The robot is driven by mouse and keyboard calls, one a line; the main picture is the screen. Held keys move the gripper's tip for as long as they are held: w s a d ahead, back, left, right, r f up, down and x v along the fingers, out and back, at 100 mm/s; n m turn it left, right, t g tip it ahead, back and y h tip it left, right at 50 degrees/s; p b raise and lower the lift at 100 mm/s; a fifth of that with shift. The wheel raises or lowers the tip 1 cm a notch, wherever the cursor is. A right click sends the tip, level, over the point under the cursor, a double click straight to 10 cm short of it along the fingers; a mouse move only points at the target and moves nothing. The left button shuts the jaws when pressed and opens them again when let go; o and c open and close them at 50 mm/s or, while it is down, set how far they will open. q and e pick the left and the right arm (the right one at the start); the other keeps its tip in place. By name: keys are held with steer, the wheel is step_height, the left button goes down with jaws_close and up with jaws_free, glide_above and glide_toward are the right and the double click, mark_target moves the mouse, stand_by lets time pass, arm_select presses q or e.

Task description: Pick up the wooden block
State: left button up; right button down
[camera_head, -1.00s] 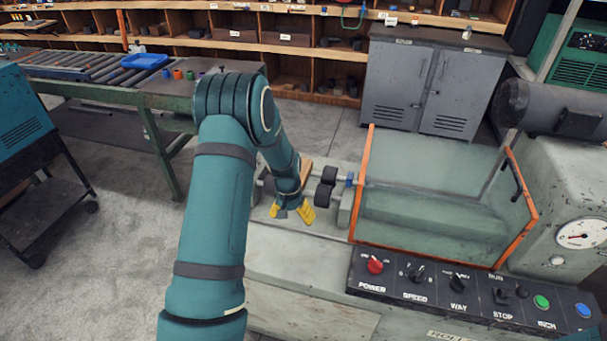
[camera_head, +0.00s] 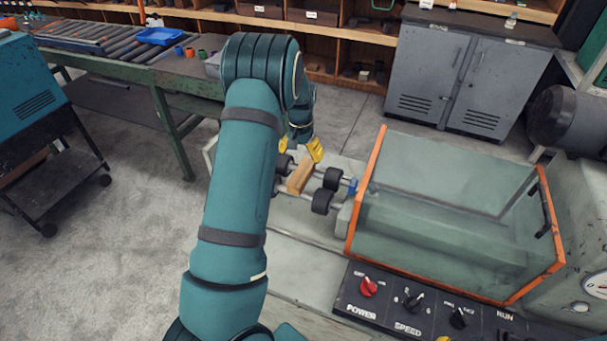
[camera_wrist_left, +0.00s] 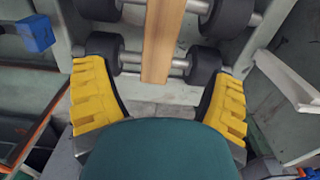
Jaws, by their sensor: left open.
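The wooden block (camera_head: 300,176) is a long tan bar lying across the black rollers (camera_head: 322,201) on the machine bed. In the left wrist view the wooden block (camera_wrist_left: 163,40) runs upward from the centre, with its near end between the yellow fingers. My left gripper (camera_head: 300,149) is open, with its yellow fingertips beyond the block's far end in the head view. In the left wrist view my left gripper (camera_wrist_left: 160,105) has its fingers spread wide on either side, with nothing between them touching. My right gripper is not in view.
A clear guard with an orange frame (camera_head: 364,194) stands right of the rollers. A blue part (camera_head: 352,186) sits on the shaft beside it. The control panel (camera_head: 420,310) is in front. A grey cabinet (camera_head: 470,75) and a roller table (camera_head: 185,75) stand behind.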

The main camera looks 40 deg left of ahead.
mark_target(301, 173)
arm_select(q)
step_height(301, 173, down, 4)
steer(key=shift+w+f, duration=0.15)
steer(key=shift+f, duration=0.05)
steer(key=shift+s+f, duration=0.2)
steer(key=shift+f, duration=2.65)
steer(key=shift+r, duration=0.1)
steer(key=c, duration=1.3)
